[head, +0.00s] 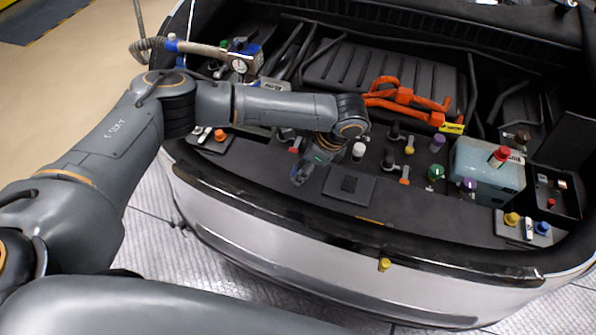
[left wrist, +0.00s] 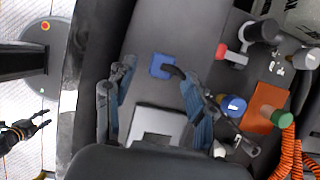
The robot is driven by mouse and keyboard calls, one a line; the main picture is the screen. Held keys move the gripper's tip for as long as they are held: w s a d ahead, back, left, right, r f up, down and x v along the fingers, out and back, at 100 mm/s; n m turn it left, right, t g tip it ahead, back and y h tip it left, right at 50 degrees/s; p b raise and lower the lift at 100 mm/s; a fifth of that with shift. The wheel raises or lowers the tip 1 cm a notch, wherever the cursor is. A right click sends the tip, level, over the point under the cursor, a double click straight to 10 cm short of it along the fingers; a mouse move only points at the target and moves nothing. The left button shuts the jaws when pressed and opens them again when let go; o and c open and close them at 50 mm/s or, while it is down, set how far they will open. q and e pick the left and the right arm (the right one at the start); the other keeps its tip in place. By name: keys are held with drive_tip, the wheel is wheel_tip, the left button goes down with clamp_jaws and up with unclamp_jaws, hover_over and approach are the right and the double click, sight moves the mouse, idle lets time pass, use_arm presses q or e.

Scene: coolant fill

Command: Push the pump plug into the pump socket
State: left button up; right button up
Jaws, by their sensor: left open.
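My left gripper (head: 300,176) is open over the black front panel (head: 260,182) of the car's bay. In the left wrist view its fingers (left wrist: 155,95) stand apart. A blue square piece (left wrist: 162,66) with a short dark part, perhaps a cable, lies on the panel near the fingertips; it may be the pump plug, but I cannot tell. A flat square plate (head: 348,188) lies just right of the gripper. I cannot make out which fitting is the pump socket. A dark hand-like gripper (left wrist: 38,123), probably my right, shows small at the wrist view's left.
Nearby stand a white-topped post (head: 358,150), a green cap (head: 435,173) and purple caps. Orange cables (head: 405,97) run behind. A pale tank with a red cap (head: 500,155) stands right.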

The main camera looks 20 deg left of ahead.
sight(298, 170)
use_arm(q)
drive_tip(key=shift+p+x, duration=0.4)
drive_tip(key=shift+x, duration=1.45)
drive_tip(key=shift+a, duration=0.15)
drive_tip(key=c, duration=1)
drive_tip(key=shift+c, duration=0.2)
use_arm(e)
drive_tip(key=shift+s+d+r, duration=0.1)
drive_tip(key=shift+d+r, duration=0.15)
drive_tip(key=shift+r, duration=0.4)
use_arm(q)
drive_tip(key=shift+r, duration=0.25)
use_arm(e)
drive_tip(key=shift+f, duration=0.15)
